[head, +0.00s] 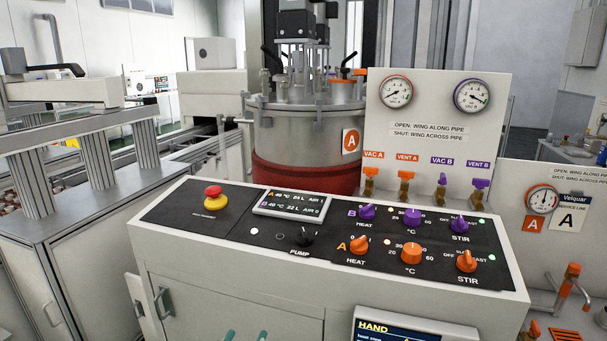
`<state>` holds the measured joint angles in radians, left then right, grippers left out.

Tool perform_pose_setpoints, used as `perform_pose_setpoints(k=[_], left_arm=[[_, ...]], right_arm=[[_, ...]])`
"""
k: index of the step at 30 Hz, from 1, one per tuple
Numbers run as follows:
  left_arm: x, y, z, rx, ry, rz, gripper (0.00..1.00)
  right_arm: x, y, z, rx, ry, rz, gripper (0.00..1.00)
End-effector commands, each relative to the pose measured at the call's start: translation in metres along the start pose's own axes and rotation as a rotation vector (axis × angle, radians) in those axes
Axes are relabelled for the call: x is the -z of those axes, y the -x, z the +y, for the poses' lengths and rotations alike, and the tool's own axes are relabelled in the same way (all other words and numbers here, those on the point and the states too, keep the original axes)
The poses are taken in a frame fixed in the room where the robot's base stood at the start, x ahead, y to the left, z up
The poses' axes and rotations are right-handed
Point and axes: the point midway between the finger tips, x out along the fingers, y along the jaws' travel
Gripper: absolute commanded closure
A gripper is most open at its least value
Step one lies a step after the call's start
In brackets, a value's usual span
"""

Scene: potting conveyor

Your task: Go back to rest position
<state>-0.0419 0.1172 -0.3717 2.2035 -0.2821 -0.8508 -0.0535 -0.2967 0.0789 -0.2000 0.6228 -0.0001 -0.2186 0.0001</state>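Two teal fingertips, which look like those of my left gripper (247,335), show at the bottom edge, left of the middle. They stand apart, with only the grey cabinet front visible between them. The rest of that gripper is cut off below the picture. My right gripper is not in view. The control console (400,290) fills the front.
A HAND screen (415,328) juts out at the bottom. An orange-handled valve (571,275) stands at right, a conveyor frame (60,155) at left.

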Motion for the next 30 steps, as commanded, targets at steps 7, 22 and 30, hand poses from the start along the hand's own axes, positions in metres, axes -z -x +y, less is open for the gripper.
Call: perform_pose_setpoints(k=[7, 22, 30], left_arm=[[-0.146, 0.084, 0.019, -0.095, 0.187, -0.513, 0.42], [-0.251, 0.209, 0.048, -0.204, 0.316, -1.009, 0.42], [-0.308, 0.183, 0.073, -0.215, 0.311, -1.034, 0.42]], right_arm=[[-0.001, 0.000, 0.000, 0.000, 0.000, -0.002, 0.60], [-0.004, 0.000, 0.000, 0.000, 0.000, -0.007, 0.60], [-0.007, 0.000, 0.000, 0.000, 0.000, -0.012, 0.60]])
